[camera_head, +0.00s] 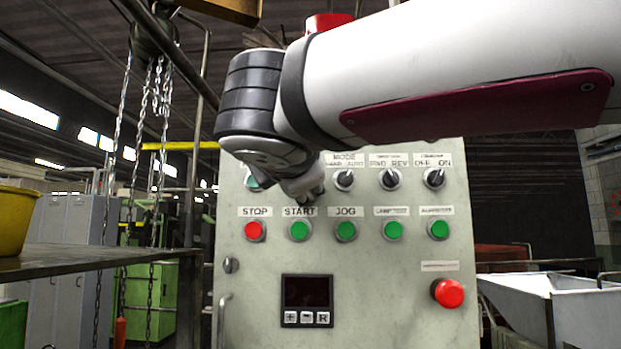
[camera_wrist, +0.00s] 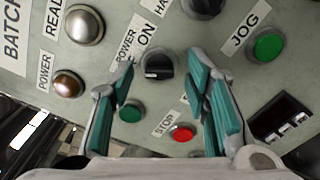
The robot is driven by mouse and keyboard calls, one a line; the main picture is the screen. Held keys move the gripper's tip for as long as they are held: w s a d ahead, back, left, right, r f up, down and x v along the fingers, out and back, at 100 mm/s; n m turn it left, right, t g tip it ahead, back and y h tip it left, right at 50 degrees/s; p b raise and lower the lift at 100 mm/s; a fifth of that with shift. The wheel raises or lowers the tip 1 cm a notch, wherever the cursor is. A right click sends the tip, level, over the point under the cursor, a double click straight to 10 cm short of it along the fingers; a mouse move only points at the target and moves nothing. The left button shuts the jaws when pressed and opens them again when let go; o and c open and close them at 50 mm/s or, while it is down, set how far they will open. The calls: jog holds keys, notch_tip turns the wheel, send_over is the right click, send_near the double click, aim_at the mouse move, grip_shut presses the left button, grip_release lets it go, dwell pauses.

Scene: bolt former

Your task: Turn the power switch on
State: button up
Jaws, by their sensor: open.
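The power switch (camera_wrist: 160,69) is a black rotary knob on the grey panel, beside labels reading POWER and ON. In the wrist view it sits between and beyond my two teal fingers. My gripper (camera_wrist: 162,62) is open, with one finger to each side of the knob in the picture; I see no contact. In the head view my gripper (camera_head: 308,192) is close to the panel, above the START button. The power switch cannot be made out there. Which way the knob points is hard to tell.
The control panel (camera_head: 370,275) also bears a red STOP button (camera_head: 255,230), green buttons, other rotary switches (camera_head: 391,179), a small display (camera_head: 307,292) and a red mushroom button (camera_head: 448,293). In the wrist view a round silver lamp (camera_wrist: 84,26) and an amber lamp (camera_wrist: 68,84) lie left of the switch.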

grip_shut()
jog(key=shift+w+m+b, duration=0.1)
jog(key=shift+m+b, duration=0.3)
jog(key=shift+b, duration=0.1)
jog(key=shift+f+m+b, duration=0.15)
jog(key=shift+m+b, duration=4.55)
jog(key=shift+m, duration=0.8)
